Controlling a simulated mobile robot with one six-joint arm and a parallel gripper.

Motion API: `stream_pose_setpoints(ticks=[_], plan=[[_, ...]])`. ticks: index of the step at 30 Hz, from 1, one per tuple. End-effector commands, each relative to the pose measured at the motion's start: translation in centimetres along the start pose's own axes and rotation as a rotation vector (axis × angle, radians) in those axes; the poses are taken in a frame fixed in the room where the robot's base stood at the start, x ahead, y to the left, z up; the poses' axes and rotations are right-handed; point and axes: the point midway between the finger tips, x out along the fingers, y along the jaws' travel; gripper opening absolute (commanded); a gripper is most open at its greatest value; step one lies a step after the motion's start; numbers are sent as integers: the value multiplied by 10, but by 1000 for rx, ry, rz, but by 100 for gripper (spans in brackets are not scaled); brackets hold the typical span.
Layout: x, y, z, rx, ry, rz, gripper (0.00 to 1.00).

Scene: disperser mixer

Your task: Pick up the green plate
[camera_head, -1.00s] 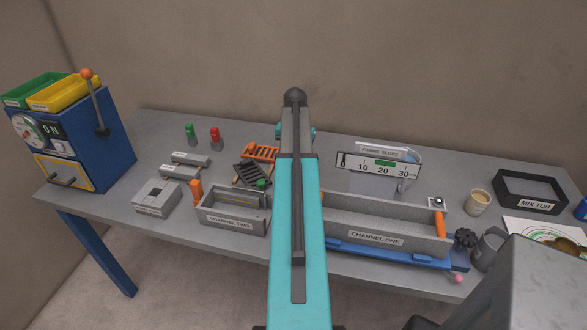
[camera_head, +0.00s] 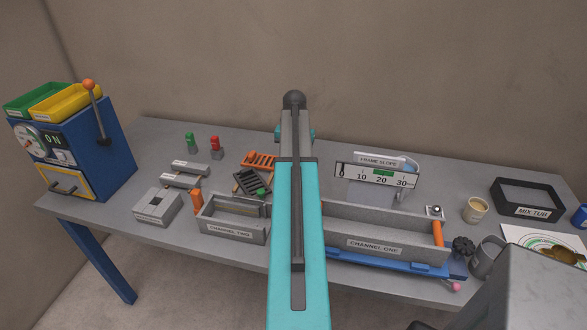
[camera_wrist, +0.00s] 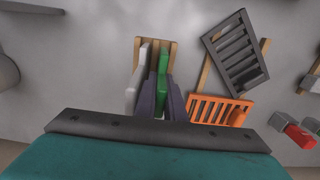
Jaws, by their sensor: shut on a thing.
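The green plate (camera_wrist: 163,62) is seen edge-on in the wrist view as a narrow upright strip. My gripper (camera_wrist: 161,97) is shut on it, with one dark finger on each side. A white plate (camera_wrist: 138,72) stands just left of the left finger. A light wooden rack (camera_wrist: 172,50) lies behind and around both plates. I cannot tell whether the green plate still touches the rack. In the head view my teal arm hides the gripper, the plate and the rack.
An orange slotted rack (camera_wrist: 217,108) and a dark grey slotted rack (camera_wrist: 235,55) lie right of the gripper. Red (camera_head: 215,146) and green (camera_head: 192,142) small items stand further left on the bench. The channel one trough (camera_head: 375,245) and slope gauge (camera_head: 376,177) are right of my arm.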

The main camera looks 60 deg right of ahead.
Motion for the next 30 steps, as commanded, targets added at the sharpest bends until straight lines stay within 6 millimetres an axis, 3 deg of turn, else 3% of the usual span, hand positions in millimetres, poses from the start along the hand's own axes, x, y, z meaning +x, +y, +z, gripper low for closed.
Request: stream_pose_setpoints(ticks=[1,18,30], plan=[[-12,0,0,0,1,0,0],[-106,0,0,0,0,0,0],[-149,0,0,0,0,0,0]])
